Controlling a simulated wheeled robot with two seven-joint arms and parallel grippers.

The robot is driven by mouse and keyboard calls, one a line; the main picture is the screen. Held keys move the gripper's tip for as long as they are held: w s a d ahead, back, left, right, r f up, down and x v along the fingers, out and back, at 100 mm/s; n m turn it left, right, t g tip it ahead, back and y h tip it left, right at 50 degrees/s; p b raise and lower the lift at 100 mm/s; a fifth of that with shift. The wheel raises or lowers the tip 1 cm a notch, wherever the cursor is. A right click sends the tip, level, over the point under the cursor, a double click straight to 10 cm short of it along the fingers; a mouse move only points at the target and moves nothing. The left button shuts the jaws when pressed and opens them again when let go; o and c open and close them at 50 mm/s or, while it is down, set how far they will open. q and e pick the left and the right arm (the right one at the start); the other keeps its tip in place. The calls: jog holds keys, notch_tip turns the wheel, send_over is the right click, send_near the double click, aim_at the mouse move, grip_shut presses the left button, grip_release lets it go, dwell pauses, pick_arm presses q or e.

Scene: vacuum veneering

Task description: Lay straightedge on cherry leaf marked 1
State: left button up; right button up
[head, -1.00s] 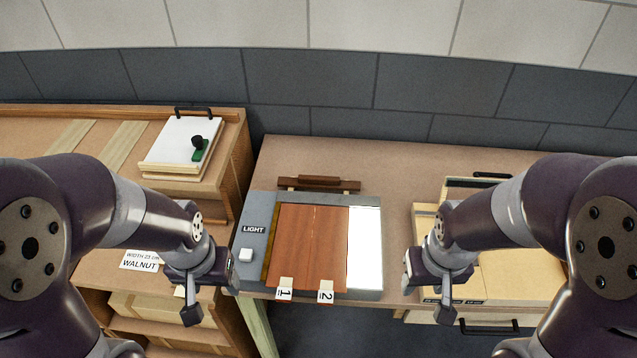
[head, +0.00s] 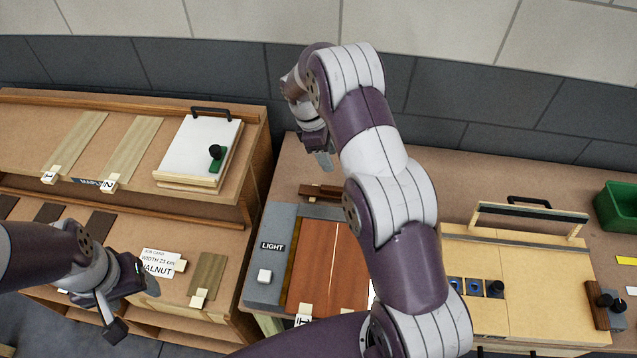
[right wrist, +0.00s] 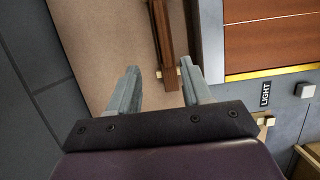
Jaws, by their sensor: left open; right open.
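The straightedge appears to be the dark brown wooden bar (head: 322,191) lying on small light supports behind the light box; it also shows in the right wrist view (right wrist: 162,42). Cherry leaf 1 (head: 313,250) lies on the light box, its tag "1" (head: 303,315) at the front edge. Cherry leaf 2 (head: 348,270) lies beside it, partly hidden by my right arm. My right gripper (head: 323,158) is open and empty near the bar; in the right wrist view the bar's near end appears between its fingertips (right wrist: 160,72). My left gripper (head: 138,300) is open and empty at the left.
The light box (head: 258,288) has a "LIGHT" label and white button. A left shelf unit (head: 252,150) carries pale leaves, a white-topped press (head: 198,145) and a walnut card (head: 160,262). At right are a wooden board (head: 540,270) with a raised bar and a green bin (head: 617,205).

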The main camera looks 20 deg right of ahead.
aim_at(335, 187)
jog(key=f+b, duration=0.1)
jog(key=s+f+b, duration=0.1)
jog(key=b, duration=0.1)
jog(key=d+f+b, duration=0.1)
jog(key=f, duration=0.1)
jog(key=shift+s, duration=0.4)
jog(key=b+x, duration=0.2)
jog(key=b, duration=0.1)
jog(key=shift+w+d+f, duration=0.15)
jog(key=shift+d+f, duration=0.05)
jog(key=shift+f, duration=0.15)
jog(key=shift+w+f+b, duration=0.15)
jog(key=shift+f+b, duration=0.1)
jog(key=shift+b, duration=0.1)
jog(key=b+x, duration=0.2)
jog(key=shift+f, duration=0.25)
jog(key=shift+s+d+f+p, duration=0.35)
jog(key=shift+s+f+p, duration=0.15)
jog(key=shift+f, duration=0.3)
jog(key=shift+w+f, duration=0.15)
jog(key=shift+f, duration=0.15)
pick_arm(q)
notch_tip(335, 187, down, 9)
jog(key=shift+s+d+f, duration=0.15)
jog(key=shift+s+f, duration=0.05)
jog(key=shift+s, duration=0.2)
pick_arm(e)
grip_shut()
